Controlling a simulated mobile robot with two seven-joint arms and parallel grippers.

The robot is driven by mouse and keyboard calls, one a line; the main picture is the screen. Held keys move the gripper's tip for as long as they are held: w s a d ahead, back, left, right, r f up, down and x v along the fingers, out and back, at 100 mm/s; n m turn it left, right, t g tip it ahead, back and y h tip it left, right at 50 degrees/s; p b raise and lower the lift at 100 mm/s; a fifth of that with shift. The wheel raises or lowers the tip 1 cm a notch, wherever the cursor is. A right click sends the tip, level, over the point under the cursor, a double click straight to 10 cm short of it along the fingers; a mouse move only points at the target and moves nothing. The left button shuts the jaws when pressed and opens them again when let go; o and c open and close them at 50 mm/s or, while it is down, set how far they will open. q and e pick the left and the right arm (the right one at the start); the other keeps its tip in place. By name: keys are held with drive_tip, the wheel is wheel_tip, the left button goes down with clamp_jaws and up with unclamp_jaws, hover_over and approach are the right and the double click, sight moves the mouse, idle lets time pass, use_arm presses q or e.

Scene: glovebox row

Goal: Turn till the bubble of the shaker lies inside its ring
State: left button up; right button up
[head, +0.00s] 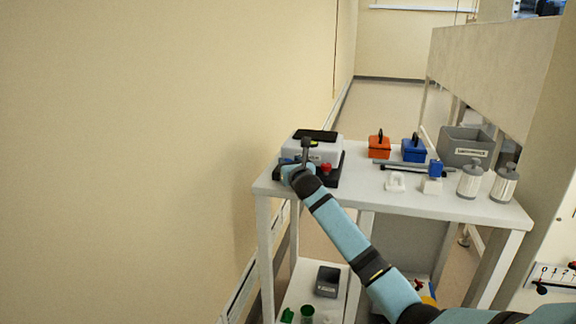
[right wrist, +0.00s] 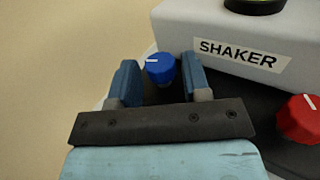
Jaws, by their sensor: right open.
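The shaker (head: 318,152) is a white box labelled SHAKER on a dark base, at the left end of the white bench. It also shows in the right wrist view (right wrist: 195,42). A blue knob (right wrist: 160,66) with a white mark sits at its left front; a red knob (right wrist: 301,121) sits further right. Part of a black ring with yellow-green inside (right wrist: 255,4) shows on its top; the bubble cannot be made out. My right gripper (right wrist: 161,76) is open, with one finger on each side of the blue knob; I cannot tell whether they touch it. My left gripper is not in view.
On the bench (head: 440,203) stand an orange box (head: 379,149), a blue box (head: 413,151), a grey bin (head: 464,147) and two white-grey canisters (head: 470,181). A wall (head: 150,150) is close on the left. A dark bin (head: 327,281) stands on the lower shelf.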

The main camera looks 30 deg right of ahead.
drive_tip(key=shift+x, duration=0.75)
drive_tip(key=c, duration=0.7)
drive_tip(key=shift+o, duration=0.2)
drive_tip(key=shift+a+m+h, duration=0.1)
drive_tip(key=shift+m+h, duration=0.2)
drive_tip(key=shift+h, duration=0.1)
drive_tip(key=m+g+h+p, duration=0.1)
drive_tip(key=m+g+h, duration=0.1)
drive_tip(key=h, duration=0.1)
drive_tip(key=shift+w+a+r, duration=0.1)
drive_tip(key=shift+r, duration=0.05)
drive_tip(key=m+g+h+p, duration=0.1)
drive_tip(key=m+g+h, duration=0.2)
drive_tip(key=h, duration=0.1)
drive_tip(key=shift+w+a+m, duration=0.1)
drive_tip(key=shift+m, duration=0.2)
drive_tip(key=shift+w+m+g+h+p, duration=0.1)
drive_tip(key=shift+m+g+h+p, duration=0.55)
drive_tip(key=shift+m+g+h, duration=1.2)
drive_tip(key=shift+g, duration=0.55)
